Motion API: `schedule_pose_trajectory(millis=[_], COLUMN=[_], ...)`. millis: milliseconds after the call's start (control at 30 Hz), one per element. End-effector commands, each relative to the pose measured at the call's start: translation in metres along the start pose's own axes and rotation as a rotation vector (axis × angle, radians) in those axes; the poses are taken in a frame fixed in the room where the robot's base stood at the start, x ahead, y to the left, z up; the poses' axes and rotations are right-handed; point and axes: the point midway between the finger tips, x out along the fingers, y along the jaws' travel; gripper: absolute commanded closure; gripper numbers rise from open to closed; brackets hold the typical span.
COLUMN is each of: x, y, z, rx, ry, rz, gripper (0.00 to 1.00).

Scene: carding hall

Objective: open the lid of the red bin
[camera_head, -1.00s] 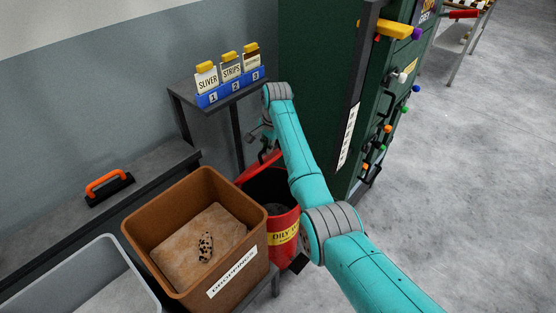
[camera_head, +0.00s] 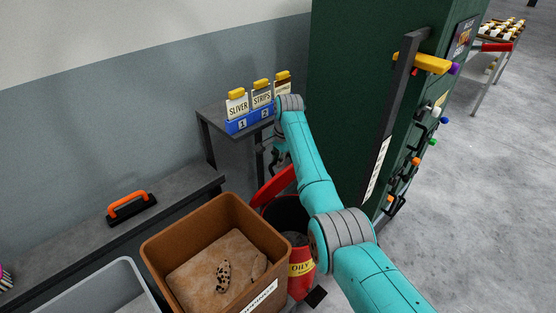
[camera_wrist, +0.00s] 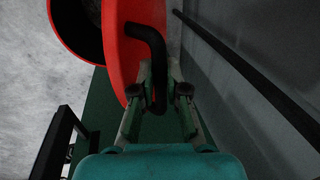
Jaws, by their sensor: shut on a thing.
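The red bin (camera_head: 300,266) stands behind the brown box, with yellow lettering on its front and its dark mouth partly uncovered. Its red lid (camera_head: 274,187) is tilted up at the back, toward the wall. My gripper (camera_head: 277,158) is behind the lid in the head view, partly hidden by my arm. In the wrist view my gripper (camera_wrist: 157,88) is shut on the black curved handle (camera_wrist: 150,42) of the lid. The red lid also shows there (camera_wrist: 124,42), standing away from the bin's round rim (camera_wrist: 65,45).
A brown box (camera_head: 165,267) with a spotted item stands left of the bin. A small dark stand (camera_head: 213,126) holds labelled cards behind. A green cabinet (camera_head: 350,100) with coloured knobs is close on the right. The wall is close behind; open floor lies far right.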

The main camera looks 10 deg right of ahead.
Motion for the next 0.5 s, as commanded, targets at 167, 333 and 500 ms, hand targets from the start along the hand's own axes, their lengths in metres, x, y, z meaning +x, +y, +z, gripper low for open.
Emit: schedule_pose_trajectory(millis=[167, 333, 500], x=[0.0065, 0.0033, 0.0002], y=[0.0032, 0.0018, 0.001], z=[0.0034, 0.0016, 0.0007], rx=[-0.001, 0.0, 0.0], ry=[-0.008, -0.004, -0.002], rz=[0.01, 0.005, 0.003], gripper=[0.62, 0.61, 0.61])
